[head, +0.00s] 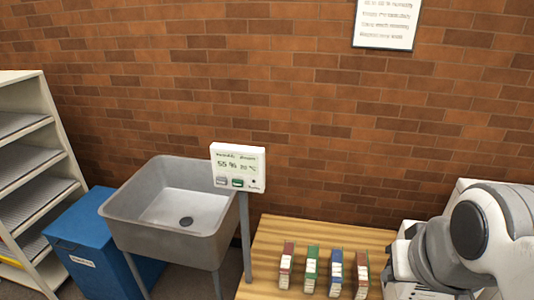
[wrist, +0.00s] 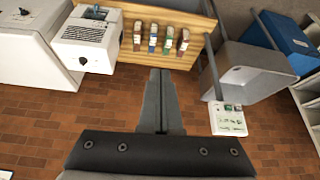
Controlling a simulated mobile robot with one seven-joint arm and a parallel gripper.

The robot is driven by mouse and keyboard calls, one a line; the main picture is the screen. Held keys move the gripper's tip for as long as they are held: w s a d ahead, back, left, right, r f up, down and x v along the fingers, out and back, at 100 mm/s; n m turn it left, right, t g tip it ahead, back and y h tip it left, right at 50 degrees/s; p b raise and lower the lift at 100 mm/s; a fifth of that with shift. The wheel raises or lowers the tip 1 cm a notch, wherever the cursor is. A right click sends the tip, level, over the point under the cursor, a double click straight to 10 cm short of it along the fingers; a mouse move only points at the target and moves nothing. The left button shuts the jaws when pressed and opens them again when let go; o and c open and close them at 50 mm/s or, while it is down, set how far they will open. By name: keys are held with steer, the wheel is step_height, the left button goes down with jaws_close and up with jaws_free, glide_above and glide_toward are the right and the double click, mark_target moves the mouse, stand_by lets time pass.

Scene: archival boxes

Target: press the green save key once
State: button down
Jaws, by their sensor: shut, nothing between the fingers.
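The green save key (head: 238,183) is on the lower front of a white display panel (head: 250,160), beside a grey key (head: 221,181). The panel stands on a grey post and its screen reads 55 % with a second, smaller figure. In the wrist view the panel (wrist: 229,124) is at the lower right, upside down, with the green key (wrist: 237,108) near its edge. My gripper (wrist: 161,72) is shut and empty, apart from the panel and to its left in that view. In the head view my gripper's fingers are not visible; part of my arm shows at the right.
A grey sink (head: 130,228) stands left of the panel, with a blue bin (head: 70,236) and a shelf unit (head: 30,130) further left. A wooden table (head: 263,250) holds several small coloured boxes. A brick wall is behind, with a notice (head: 386,22).

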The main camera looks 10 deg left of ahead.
mark_target(238, 183)
steer(key=shift+w, duration=0.1)
steer(key=w+a+f+m+t+y, duration=0.1)
steer(key=w+a+f+m+t, duration=0.15)
steer(key=w+a, duration=0.5)
steer(key=w+a+f+m+t+y, duration=0.1)
steer(key=w+a+f+m+y, duration=0.1)
steer(key=w+a+m, duration=0.5)
steer(key=w+a+f+m+y, duration=0.2)
steer(key=w+a+f, duration=0.1)
steer(key=a, duration=0.5)
steer(key=w+a+f+m+t+y+b, duration=0.1)
steer(key=w+a+f+m+y, duration=0.1)
steer(key=a, duration=0.6)
step_height(238, 183, down, 2)
steer(key=shift+w+a+f+m, duration=0.2)
steer(key=shift+w+f+m, duration=0.05)
steer(key=shift+w+m, duration=0.35)
steer(key=shift+w+t, duration=0.1)
steer(key=shift+t, duration=0.15)
steer(key=w+p, duration=0.1)
steer(key=w, duration=0.7)
steer(key=shift+w+d, duration=0.3)
steer(key=shift+d, duration=0.05)
